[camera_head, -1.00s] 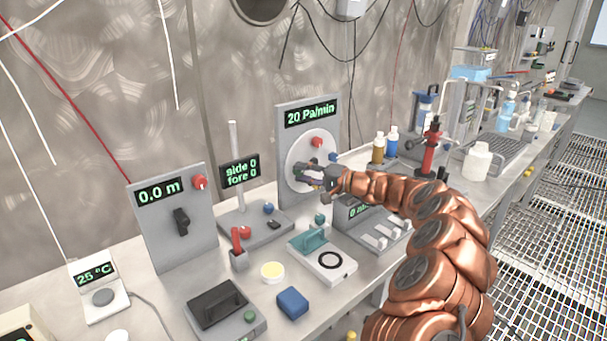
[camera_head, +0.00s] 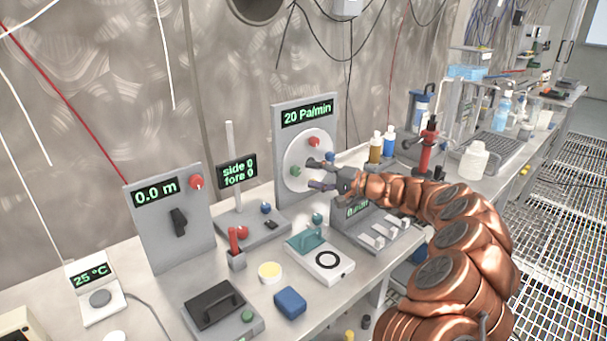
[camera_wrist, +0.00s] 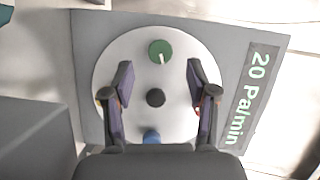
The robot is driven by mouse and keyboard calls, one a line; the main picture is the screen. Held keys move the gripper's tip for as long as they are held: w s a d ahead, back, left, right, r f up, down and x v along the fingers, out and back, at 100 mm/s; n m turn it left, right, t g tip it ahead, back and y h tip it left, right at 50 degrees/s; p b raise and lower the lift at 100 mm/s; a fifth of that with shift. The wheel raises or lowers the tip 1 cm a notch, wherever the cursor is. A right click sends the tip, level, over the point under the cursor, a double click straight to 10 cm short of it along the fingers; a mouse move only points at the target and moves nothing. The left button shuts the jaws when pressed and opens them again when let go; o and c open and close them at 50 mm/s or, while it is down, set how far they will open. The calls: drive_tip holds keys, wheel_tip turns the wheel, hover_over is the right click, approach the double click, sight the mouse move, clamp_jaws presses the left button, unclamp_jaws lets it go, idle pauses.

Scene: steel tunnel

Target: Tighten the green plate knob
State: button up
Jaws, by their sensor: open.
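The green plate knob (camera_head: 295,171) is on the left side of a round white plate (camera_head: 291,154) on an upright grey panel reading "20 Pa/min". In the wrist view the green knob (camera_wrist: 160,52) has a white line on it and lies just beyond my fingertips, roughly midway between their lines. My gripper (camera_head: 317,174) is open and empty in front of the plate, to the right of the green knob in the head view. In the wrist view its fingers (camera_wrist: 159,80) straddle the black centre hub (camera_wrist: 155,97). No contact with the green knob shows.
The plate also carries a red knob (camera_head: 313,142) and a blue knob (camera_wrist: 151,136); the fingers partly hide the red and a yellow one in the wrist view. A teal-handled device (camera_head: 320,256) and a switch box (camera_head: 375,236) stand on the bench below.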

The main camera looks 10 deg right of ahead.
drive_tip(key=v, duration=0.7)
drive_tip(key=shift+s+d, duration=0.15)
drive_tip(key=shift+r, duration=0.1)
